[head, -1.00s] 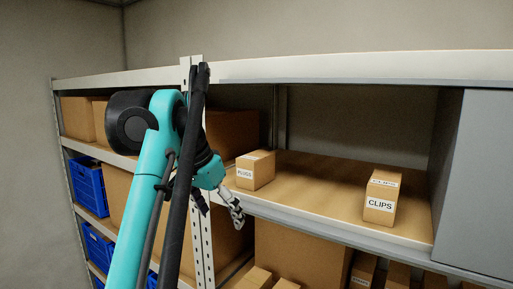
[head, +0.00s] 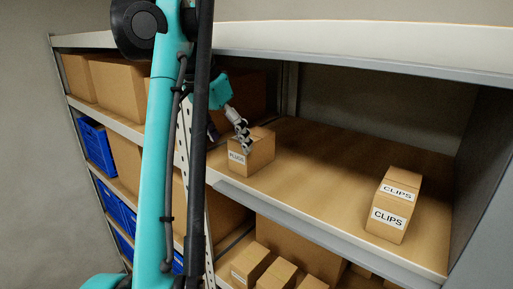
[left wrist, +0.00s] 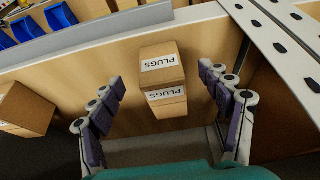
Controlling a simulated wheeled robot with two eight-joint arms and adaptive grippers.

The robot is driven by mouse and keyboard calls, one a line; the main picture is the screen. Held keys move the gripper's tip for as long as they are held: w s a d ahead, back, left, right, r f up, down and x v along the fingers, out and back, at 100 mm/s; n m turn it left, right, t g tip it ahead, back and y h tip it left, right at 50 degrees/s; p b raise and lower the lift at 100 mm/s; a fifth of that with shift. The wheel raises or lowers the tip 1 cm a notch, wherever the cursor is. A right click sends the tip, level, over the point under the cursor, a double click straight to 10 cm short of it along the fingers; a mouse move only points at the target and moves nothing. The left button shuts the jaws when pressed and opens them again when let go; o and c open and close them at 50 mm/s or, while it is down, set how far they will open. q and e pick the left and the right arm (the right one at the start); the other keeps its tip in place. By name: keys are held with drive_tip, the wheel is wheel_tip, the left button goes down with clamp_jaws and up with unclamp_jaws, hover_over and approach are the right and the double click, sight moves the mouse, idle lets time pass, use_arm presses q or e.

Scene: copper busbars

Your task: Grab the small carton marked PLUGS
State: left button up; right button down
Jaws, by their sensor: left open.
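The small PLUGS carton (head: 258,155) stands upright on the wooden shelf, near its front edge and beside the perforated post. In the left wrist view the PLUGS carton (left wrist: 163,72) shows its labels upside down, on the top and on one side. My left gripper (head: 243,137) is open, with its fingers over and in front of the carton in the head view. In the left wrist view the left gripper (left wrist: 161,80) has its fingers spread to either side of the carton, with visible gaps. It holds nothing. My right gripper is in neither view.
A CLIPS carton (head: 394,207) stands to the right on the same shelf, with bare board between. A perforated post (head: 184,140) is close on the left. The shelf above has a pale beam (head: 380,47). Several cartons and blue bins (head: 97,147) fill other bays.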

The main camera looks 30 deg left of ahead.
sight(237, 155)
use_arm(q)
drive_tip(key=shift+f, duration=0.45)
drive_tip(key=shift+x, duration=2.75)
drive_tip(key=shift+w+r, duration=0.1)
drive_tip(key=shift+w, duration=0.1)
drive_tip(key=c, duration=1.4)
